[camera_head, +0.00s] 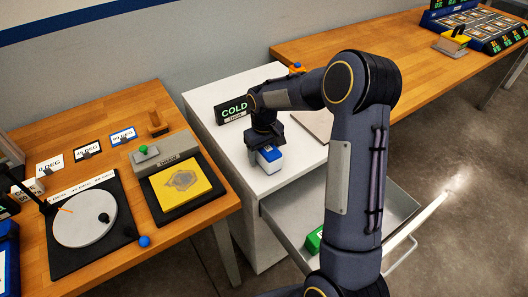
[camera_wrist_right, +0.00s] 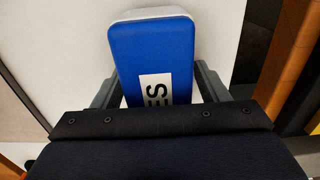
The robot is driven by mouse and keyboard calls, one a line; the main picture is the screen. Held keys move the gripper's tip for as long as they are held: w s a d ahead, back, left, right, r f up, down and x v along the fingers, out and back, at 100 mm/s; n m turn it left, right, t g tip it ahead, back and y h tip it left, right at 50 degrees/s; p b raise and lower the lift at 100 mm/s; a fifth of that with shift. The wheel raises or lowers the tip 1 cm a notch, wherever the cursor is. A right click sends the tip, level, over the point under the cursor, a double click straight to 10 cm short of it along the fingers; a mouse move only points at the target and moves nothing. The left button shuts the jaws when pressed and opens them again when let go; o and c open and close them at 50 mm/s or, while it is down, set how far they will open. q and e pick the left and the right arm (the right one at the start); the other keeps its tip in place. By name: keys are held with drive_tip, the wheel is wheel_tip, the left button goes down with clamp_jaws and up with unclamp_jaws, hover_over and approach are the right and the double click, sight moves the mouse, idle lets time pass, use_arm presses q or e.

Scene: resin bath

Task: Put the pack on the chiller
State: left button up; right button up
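A blue and white pack (camera_head: 270,158) is below my right gripper (camera_head: 264,141), over the left part of the white cabinet's top (camera_head: 225,97). I cannot tell whether it rests on the top or hangs just above it. In the right wrist view the blue pack (camera_wrist_right: 150,55) has a white label ending in "ES", partly hidden by the gripper body. The fingers of my right gripper (camera_wrist_right: 157,90) close on both its sides. A black sign reading "COLD" (camera_head: 233,109) stands on the cabinet; no other chiller is labelled. My left gripper is not in view.
The cabinet's drawer (camera_head: 285,222) is open, with a green item (camera_head: 315,240) inside. A pale plate (camera_head: 314,123) lies on the cabinet, partly behind my right arm. Wooden benches stand left and behind; the left one holds a round disc (camera_head: 84,219) and a yellow panel (camera_head: 180,183).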

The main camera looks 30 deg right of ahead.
drive_tip(key=shift+r, duration=0.1)
wheel_tip(320, 180, up, 11)
drive_tip(key=shift+f, duration=0.1)
drive_tip(key=shift+s+r, duration=0.2)
drive_tip(key=shift+r, duration=0.6)
drive_tip(key=s+a+m+t+y, duration=0.1)
drive_tip(key=s+a, duration=0.3)
drive_tip(key=s, duration=0.9)
drive_tip(key=s+a+r+m+t+y, duration=0.1)
drive_tip(key=s+a+t, duration=0.3)
drive_tip(key=s, duration=1)
drive_tip(key=shift+a+r+m+t+y, duration=0.15)
drive_tip(key=shift+a+m+t+y, duration=0.2)
drive_tip(key=shift+a+y, duration=0.4)
drive_tip(key=shift+s+d, duration=0.1)
drive_tip(key=shift+d, duration=0.05)
